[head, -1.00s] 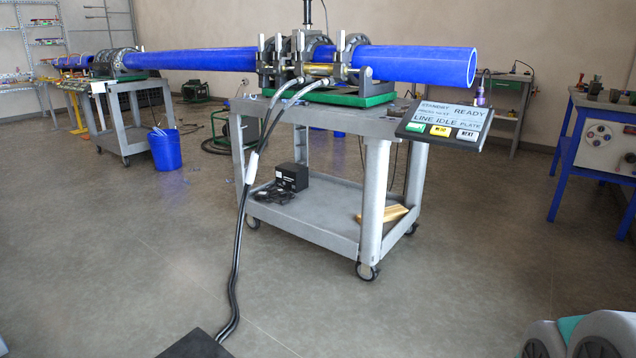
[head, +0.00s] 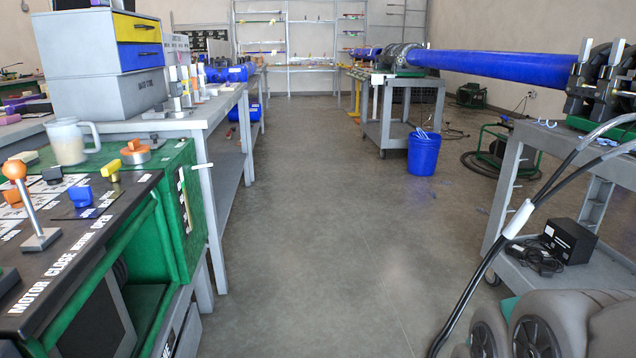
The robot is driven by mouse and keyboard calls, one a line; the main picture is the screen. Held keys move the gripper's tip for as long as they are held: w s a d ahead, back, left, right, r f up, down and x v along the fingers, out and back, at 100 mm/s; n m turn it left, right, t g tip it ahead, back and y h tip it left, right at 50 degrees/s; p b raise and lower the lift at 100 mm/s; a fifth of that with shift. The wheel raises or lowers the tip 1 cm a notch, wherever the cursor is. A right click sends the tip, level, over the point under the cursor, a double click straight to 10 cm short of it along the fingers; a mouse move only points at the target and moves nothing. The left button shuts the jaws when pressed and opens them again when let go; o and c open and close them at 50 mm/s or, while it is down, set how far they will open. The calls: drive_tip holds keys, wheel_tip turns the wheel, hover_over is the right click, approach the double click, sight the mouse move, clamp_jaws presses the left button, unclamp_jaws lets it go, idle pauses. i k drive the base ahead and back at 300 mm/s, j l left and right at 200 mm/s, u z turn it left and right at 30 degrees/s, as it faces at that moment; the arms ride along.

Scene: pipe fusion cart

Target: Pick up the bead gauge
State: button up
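I cannot make out the bead gauge for certain. Several small upright metal and white items (head: 184,85) stand on a grey workbench (head: 203,122) at the left, but they are too small to name. My gripper is not in view. Grey rounded links of my own arm show at the bottom right.
A green console (head: 190,190) with a lever and coloured knobs stands near left, bearing a jug (head: 68,142). A drawer box (head: 108,97) stands behind it. The pipe cart (head: 503,183) is at right, with hoses hanging down. A blue bucket (head: 423,155) stands beyond. The middle floor is clear.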

sight(203, 77)
drive_tip(key=i+l+u, duration=0.25)
drive_tip(key=i, duration=1.8)
drive_tip(key=i+u, duration=0.2)
drive_tip(key=i, duration=0.35)
drive_tip(key=i+u, duration=0.2)
drive_tip(key=i, duration=0.35)
drive_tip(key=i+l+u, duration=0.15)
drive_tip(key=i, duration=0.35)
drive_tip(key=i+l+u, duration=0.2)
drive_tip(key=i, duration=0.35)
drive_tip(key=i+l+u, duration=0.2)
drive_tip(key=i+u, duration=0.15)
drive_tip(key=i, duration=0.2)
